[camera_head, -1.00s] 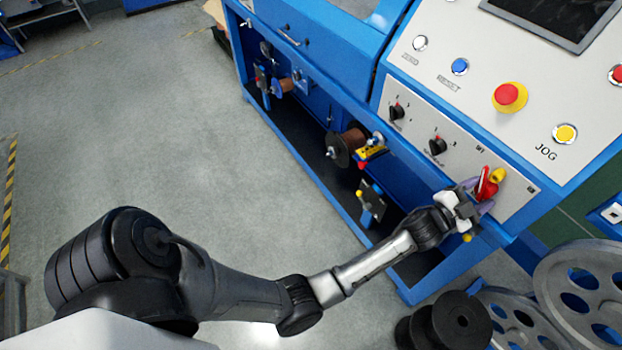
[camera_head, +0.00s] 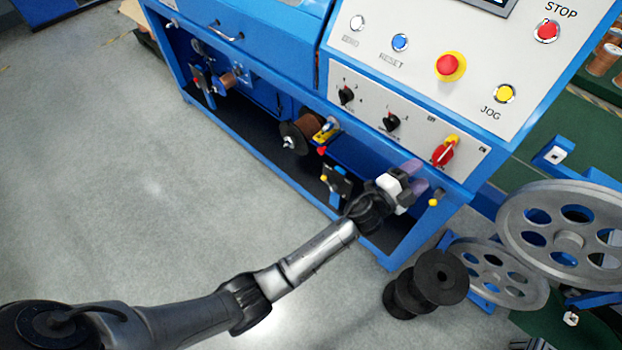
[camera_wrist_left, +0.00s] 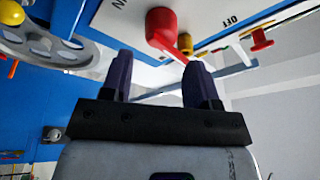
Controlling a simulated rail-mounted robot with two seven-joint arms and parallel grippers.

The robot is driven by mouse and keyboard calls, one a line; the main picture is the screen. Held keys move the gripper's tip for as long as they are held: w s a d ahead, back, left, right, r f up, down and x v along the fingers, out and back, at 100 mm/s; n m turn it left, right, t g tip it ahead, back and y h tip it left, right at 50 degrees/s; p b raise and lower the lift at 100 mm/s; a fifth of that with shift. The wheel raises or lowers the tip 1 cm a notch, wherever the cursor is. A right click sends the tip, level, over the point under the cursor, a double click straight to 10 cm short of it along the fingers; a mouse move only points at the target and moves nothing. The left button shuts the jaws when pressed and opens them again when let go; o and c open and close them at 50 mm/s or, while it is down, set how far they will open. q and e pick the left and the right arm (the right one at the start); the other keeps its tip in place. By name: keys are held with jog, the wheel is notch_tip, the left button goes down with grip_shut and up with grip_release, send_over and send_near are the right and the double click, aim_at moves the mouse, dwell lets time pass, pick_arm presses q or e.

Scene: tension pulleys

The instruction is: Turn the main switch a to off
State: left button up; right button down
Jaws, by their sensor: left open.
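The main switch (camera_head: 443,153) is a red rotary knob with a yellow part behind it, on the lower right of the white control panel. It also shows in the left wrist view (camera_wrist_left: 162,28), above the fingers, between small printed marks. The mark on the right there reads OFF. Its handle slants; I cannot tell exactly which mark it points to. My left gripper (camera_head: 416,177) is open and empty, just below and left of the switch, apart from it. Its two dark purple fingers (camera_wrist_left: 160,65) stand spread in the wrist view. My right gripper is not in view.
Two black selector knobs (camera_head: 391,122) sit left of the switch. Above are a red emergency button (camera_head: 449,66) and a yellow JOG button (camera_head: 504,93). Grey wheels (camera_head: 566,238) and black spools (camera_head: 440,277) stand at the lower right. The floor at left is clear.

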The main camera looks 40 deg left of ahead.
pick_arm(q)
jog(key=s+a+r+n+g+y+p, duration=0.3)
jog(key=s+a+p, duration=0.4)
jog(key=s+p, duration=0.3)
jog(key=s+a+r+n+g+y+p, duration=0.3)
jog(key=s+a+r+n+y+p, duration=0.2)
jog(key=s+a+n+p, duration=0.3)
jog(key=shift+s+a+r+g+y+p, duration=0.3)
jog(key=shift+s+r+p, duration=0.4)
jog(key=shift+s+p, duration=0.9)
